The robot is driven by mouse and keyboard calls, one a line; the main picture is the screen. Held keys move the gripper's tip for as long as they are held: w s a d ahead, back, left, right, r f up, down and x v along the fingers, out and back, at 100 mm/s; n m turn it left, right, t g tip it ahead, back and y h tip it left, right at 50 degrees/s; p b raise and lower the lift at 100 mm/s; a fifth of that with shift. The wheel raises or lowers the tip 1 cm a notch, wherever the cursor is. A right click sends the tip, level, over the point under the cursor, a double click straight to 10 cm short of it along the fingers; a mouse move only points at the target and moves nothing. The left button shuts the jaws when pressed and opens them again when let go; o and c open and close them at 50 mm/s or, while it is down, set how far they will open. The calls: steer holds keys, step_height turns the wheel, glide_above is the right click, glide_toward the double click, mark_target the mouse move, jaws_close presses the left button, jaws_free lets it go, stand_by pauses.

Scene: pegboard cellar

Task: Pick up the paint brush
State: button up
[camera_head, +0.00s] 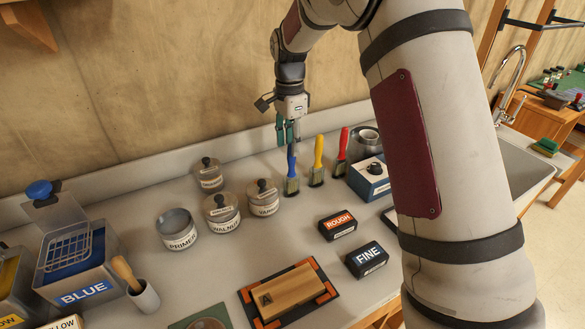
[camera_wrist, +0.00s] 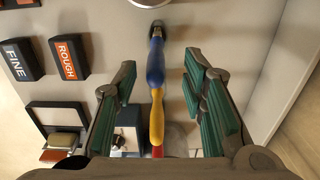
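Three paint brushes stand in a row with bristles down and handles up: a blue-handled brush (camera_head: 291,172), a yellow-handled brush (camera_head: 318,160) and a red-handled brush (camera_head: 341,153). My gripper (camera_head: 287,140), with green-padded fingers, is just above the blue brush in the head view. In the wrist view the gripper (camera_wrist: 160,78) is open, with its fingers apart on either side. The blue handle (camera_wrist: 155,62) and, lower, the yellow handle (camera_wrist: 157,118) show in the gap, with no finger visibly touching them. The red brush is mostly hidden there.
Lidded tins, including a walnut tin (camera_head: 221,212), and an open primer tin (camera_head: 177,230) stand left of the brushes. A blue box with a knob (camera_head: 370,180) is close on the right. Rough (camera_head: 337,225) and fine (camera_head: 366,259) blocks lie in front. The wall rises behind.

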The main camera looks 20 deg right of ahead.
mark_target(292, 175)
steer(key=shift+s+d+f+p, duration=0.1)
steer(key=shift+f+p, duration=0.25)
steer(key=shift+f, duration=1.25)
steer(key=shift+s+d+f+p, duration=0.1)
steer(key=shift+f+p, duration=0.25)
steer(key=shift+f, duration=1.2)
jaws_close()
